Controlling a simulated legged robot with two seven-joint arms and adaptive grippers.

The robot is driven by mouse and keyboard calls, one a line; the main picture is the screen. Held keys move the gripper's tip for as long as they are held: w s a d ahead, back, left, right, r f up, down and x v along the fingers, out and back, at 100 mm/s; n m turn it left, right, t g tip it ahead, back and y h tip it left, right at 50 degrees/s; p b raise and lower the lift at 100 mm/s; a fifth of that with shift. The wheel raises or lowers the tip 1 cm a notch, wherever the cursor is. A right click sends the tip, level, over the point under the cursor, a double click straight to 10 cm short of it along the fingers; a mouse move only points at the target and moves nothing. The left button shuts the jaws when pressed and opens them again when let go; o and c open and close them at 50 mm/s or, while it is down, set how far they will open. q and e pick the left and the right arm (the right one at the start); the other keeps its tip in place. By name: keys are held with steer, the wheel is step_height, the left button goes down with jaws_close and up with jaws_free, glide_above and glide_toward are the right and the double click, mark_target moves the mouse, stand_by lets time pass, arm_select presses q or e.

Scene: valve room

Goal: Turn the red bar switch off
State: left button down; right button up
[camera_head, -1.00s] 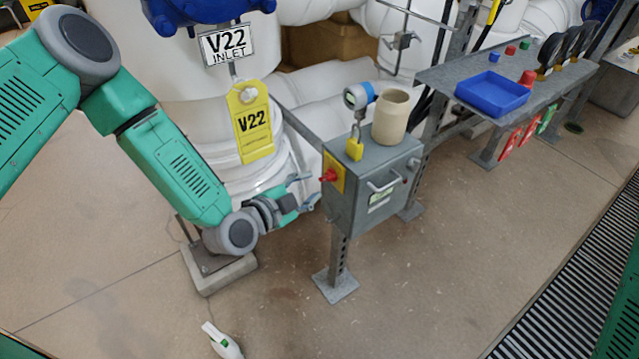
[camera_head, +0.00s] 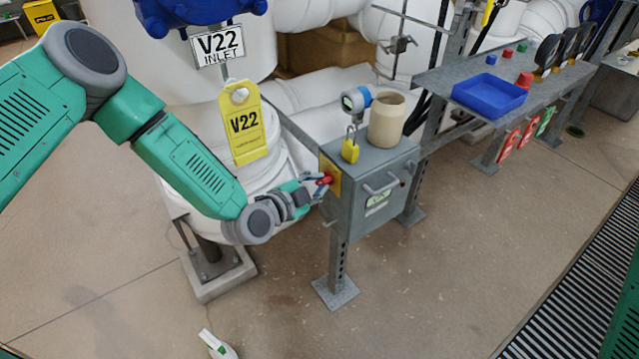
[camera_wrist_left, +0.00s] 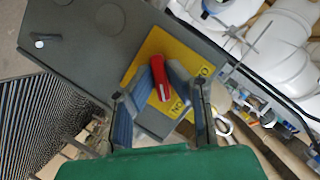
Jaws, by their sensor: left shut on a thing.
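The red bar switch (camera_wrist_left: 159,77) sits on a yellow plate (camera_wrist_left: 182,58) marked with ON and OFF lettering, on the side of a grey metal box (camera_head: 365,205). In the head view the red switch (camera_head: 325,180) shows at the tips of my left gripper (camera_head: 318,186). In the left wrist view the two fingers of my left gripper (camera_wrist_left: 160,85) stand on either side of the red bar, closed on it. The bar looks tilted relative to the plate's edges in that view. My right gripper is in neither view.
A shelf with a blue tray (camera_head: 489,95) is at right.

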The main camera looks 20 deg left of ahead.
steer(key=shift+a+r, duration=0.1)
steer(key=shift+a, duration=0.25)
